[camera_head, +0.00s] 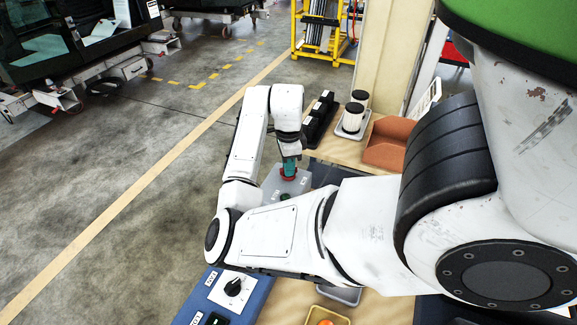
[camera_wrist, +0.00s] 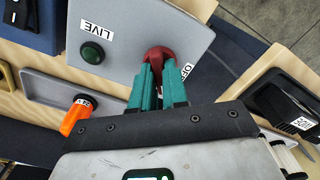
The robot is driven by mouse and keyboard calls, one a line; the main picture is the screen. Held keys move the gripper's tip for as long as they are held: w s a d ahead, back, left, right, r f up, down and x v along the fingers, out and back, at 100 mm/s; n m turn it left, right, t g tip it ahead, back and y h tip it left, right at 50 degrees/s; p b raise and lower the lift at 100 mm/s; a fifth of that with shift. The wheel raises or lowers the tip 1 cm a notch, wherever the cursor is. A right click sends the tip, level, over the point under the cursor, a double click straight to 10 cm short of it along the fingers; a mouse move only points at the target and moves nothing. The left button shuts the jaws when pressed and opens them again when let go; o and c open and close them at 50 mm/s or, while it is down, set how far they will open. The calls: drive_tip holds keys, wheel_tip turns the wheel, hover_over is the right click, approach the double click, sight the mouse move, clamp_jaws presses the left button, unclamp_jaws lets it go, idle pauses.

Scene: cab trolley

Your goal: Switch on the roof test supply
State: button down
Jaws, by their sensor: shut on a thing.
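A grey panel box (camera_wrist: 125,28) carries a green lamp (camera_wrist: 92,53) labelled LIVE and a red rotary knob (camera_wrist: 160,54) with an OFF label beside it. The lamp looks dark green. My gripper (camera_wrist: 158,75) has teal fingers shut on the red knob, covering part of it. The knob's pointer is not clear to see. In the head view my gripper (camera_head: 289,164) reaches down to the red knob (camera_head: 288,178) on the grey panel (camera_head: 300,183); the panel is partly hidden by my arm.
A blue panel with a black rotary knob (camera_head: 233,287) stands nearer. Beyond the grey panel are a black holder (camera_head: 319,120), white cylinders (camera_head: 353,117) on a tray and a terracotta bin (camera_head: 386,145). An orange-handled thing (camera_wrist: 74,116) lies beside the panel. Open floor lies left.

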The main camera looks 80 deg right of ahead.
drive_tip(key=m+b, duration=0.1)
drive_tip(key=m, duration=0.2)
drive_tip(key=shift+w+m, duration=0.1)
drive_tip(key=shift+m, duration=0.2)
drive_tip(key=shift+m+b, duration=0.6)
drive_tip(key=shift+m, duration=1.2)
drive_tip(key=c, duration=1.1)
unclamp_jaws()
drive_tip(key=shift+c, duration=0.2)
wheel_tip(320, 180, up, 11)
drive_tip(key=shift+b, duration=0.35)
drive_tip(key=shift+f, duration=0.1)
